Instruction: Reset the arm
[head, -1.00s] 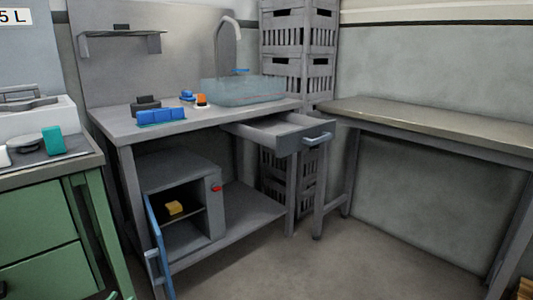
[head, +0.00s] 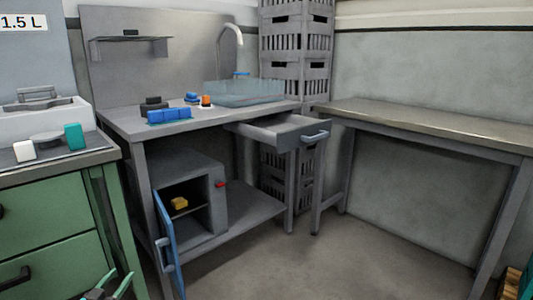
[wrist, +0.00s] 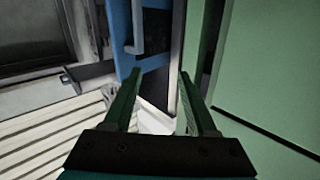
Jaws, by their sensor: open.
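My gripper (head: 108,287) shows at the bottom left edge of the head view, low in front of the green drawer cabinet (head: 50,230). In the wrist view its two green fingers (wrist: 160,78) stand apart with nothing between them. Beyond the fingers are the open blue door (wrist: 147,35) and the green cabinet side (wrist: 265,60) on the right. The rest of my arm is out of the head view.
The blue door (head: 166,235) of the small grey cabinet (head: 215,205) hangs open, with a yellow block (head: 179,203) inside. A drawer (head: 300,138) under the sink bench is pulled out. The floor (head: 330,255) before the right-hand table (head: 440,125) is clear.

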